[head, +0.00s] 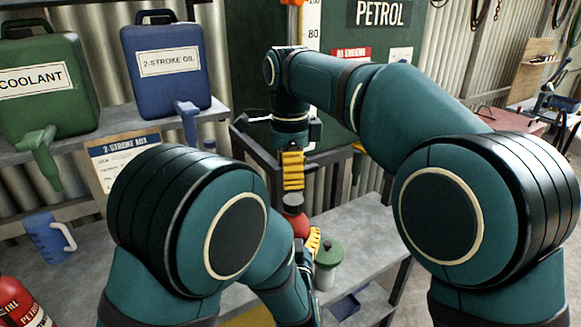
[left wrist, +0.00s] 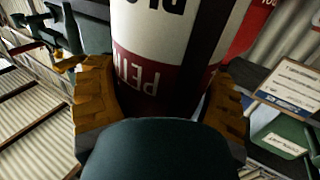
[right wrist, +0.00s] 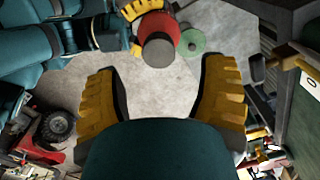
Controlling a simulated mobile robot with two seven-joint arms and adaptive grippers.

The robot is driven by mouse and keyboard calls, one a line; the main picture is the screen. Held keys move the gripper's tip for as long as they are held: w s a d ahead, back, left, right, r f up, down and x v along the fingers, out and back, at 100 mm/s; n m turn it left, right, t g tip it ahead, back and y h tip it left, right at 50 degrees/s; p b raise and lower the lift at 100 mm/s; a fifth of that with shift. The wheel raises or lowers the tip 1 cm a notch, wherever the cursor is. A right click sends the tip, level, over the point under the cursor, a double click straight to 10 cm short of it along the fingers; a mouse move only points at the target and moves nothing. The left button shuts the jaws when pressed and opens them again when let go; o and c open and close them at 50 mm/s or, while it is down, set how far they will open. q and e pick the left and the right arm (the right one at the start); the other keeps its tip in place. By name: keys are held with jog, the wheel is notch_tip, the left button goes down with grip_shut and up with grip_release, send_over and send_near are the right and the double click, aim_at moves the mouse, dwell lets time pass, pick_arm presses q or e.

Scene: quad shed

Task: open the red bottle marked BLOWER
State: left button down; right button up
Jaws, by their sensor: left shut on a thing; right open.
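The red bottle (head: 299,224) with a dark cap (head: 292,203) is partly hidden behind my left arm in the head view. In the left wrist view its label (left wrist: 165,60) shows upside down, with only parts of its words readable. My left gripper (left wrist: 160,112) is shut around the bottle's body, one yellow finger on each side; one finger also shows in the head view. My right gripper (head: 292,188) points down just above the cap. In the right wrist view its fingers (right wrist: 160,105) are open and empty, and the red bottle and cap (right wrist: 159,50) appear beyond them.
A coolant can (head: 45,95) and a 2-stroke oil can (head: 165,85) stand on the shelf at left. A blue jug (head: 43,238) and another red bottle (head: 20,303) are lower left. Grey bench top (head: 365,222) is clear at right.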

aim_at(290, 198)
jog(key=shift+f, duration=3.5)
grip_shut()
